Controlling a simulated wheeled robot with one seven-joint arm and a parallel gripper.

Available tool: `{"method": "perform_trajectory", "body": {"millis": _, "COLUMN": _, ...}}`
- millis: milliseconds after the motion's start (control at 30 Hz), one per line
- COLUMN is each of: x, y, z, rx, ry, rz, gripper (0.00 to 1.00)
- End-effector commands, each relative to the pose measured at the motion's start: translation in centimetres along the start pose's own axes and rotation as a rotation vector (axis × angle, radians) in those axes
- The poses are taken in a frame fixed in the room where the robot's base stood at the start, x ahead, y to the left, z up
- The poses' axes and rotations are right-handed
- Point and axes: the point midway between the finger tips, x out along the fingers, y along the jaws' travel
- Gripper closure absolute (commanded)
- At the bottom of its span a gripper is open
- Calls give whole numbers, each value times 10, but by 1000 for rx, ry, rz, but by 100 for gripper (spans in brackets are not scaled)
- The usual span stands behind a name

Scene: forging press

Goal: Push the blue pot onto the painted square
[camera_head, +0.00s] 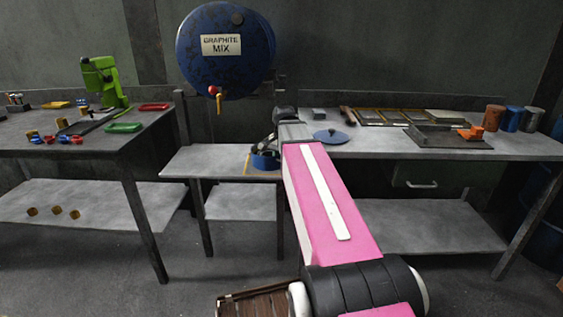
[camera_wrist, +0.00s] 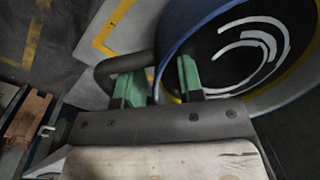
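In the wrist view the blue pot (camera_wrist: 182,32) fills the right side, with a dark inside and pale curved reflections. Its dark handle (camera_wrist: 122,62) sticks out to the left, by my left finger. A yellow painted outline (camera_head: 247,164) shows left of the pot; its corner is also in the wrist view (camera_wrist: 100,43). The pot covers part of it. My gripper (camera_wrist: 160,85) has its green-padded fingers apart, close beside the pot wall; contact is unclear.
A graphite drum (camera_head: 226,50) with a tap (camera_head: 218,102) hangs above the low table (camera_head: 205,162). The left bench (camera_head: 90,145) holds a green press (camera_head: 106,80) and trays. The low table's left part is clear.

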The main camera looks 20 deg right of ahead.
Motion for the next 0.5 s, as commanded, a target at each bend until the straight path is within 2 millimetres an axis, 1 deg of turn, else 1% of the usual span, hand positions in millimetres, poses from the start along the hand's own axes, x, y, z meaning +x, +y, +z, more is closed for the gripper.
{"method": "perform_trajectory", "body": {"millis": 200, "x": -32, "y": 0, "z": -1, "rx": 0, "ry": 3, "rz": -2, "gripper": 65}}
{"method": "perform_trajectory", "body": {"millis": 500, "x": -75, "y": 0, "z": 0, "rx": 0, "ry": 2, "rz": -1, "gripper": 65}}
